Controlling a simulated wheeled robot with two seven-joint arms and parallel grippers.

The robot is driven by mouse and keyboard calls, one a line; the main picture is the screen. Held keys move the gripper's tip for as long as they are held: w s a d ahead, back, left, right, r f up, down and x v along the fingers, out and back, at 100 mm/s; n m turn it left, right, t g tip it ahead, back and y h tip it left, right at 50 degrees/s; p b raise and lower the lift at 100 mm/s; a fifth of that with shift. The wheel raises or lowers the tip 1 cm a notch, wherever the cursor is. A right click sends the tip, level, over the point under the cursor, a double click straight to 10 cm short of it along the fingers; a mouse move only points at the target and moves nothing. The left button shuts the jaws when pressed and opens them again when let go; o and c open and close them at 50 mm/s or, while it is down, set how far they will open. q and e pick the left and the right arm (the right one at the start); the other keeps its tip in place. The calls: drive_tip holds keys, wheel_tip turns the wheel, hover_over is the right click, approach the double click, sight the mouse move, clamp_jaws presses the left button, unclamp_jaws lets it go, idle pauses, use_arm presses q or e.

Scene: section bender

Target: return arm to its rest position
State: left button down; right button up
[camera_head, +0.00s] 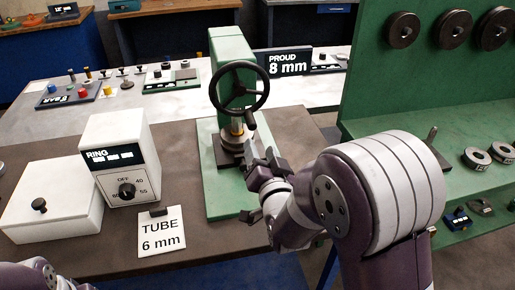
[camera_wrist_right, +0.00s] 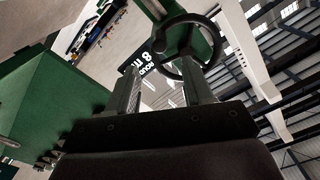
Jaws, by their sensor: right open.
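My right arm comes in from the lower right of the head view. Its gripper (camera_head: 261,166) is open, in front of the green bender press (camera_head: 226,58) and just below its black handwheel (camera_head: 239,88). In the right wrist view the two fingers of the right gripper (camera_wrist_right: 172,92) stand apart. The handwheel (camera_wrist_right: 190,40) shows beyond the fingertips there, and nothing shows between the fingers. I cannot tell whether the gripper touches the press. Only a small piece of my left arm shows at the bottom left of the head view; its gripper is out of the frame.
A white RING box (camera_head: 120,158) with a dial, a white lidded box (camera_head: 52,205) and a TUBE 6 mm card (camera_head: 161,231) stand on the brown bench left of the press. A green rack (camera_head: 465,120) with rollers stands close on the right. A PROUD 8 mm sign (camera_head: 290,65) is behind.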

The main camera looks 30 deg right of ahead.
drive_tip(key=s+a+f+n+g+y, duration=0.1)
drive_tip(key=s+f+g, duration=0.1)
drive_tip(key=f+g, duration=0.1)
drive_tip(key=s+a+f+n+g+y, duration=0.1)
drive_tip(key=f+n+g, duration=0.1)
drive_tip(key=f, duration=0.3)
drive_tip(key=s+a+f+n+g+y, duration=0.1)
drive_tip(key=s+f+n+g, duration=0.1)
drive_tip(key=f+g, duration=0.2)
drive_tip(key=shift+s+a+f, duration=0.25)
drive_tip(key=shift+s+f, duration=0.1)
drive_tip(key=shift+f, duration=0.05)
drive_tip(key=s+a+n+g+y, duration=0.1)
drive_tip(key=s+a+n+g, duration=0.2)
drive_tip(key=s+g, duration=0.4)
drive_tip(key=shift+s+a+f+n+p, duration=0.25)
drive_tip(key=shift+s+f+n+p, duration=0.1)
drive_tip(key=shift+n, duration=0.25)
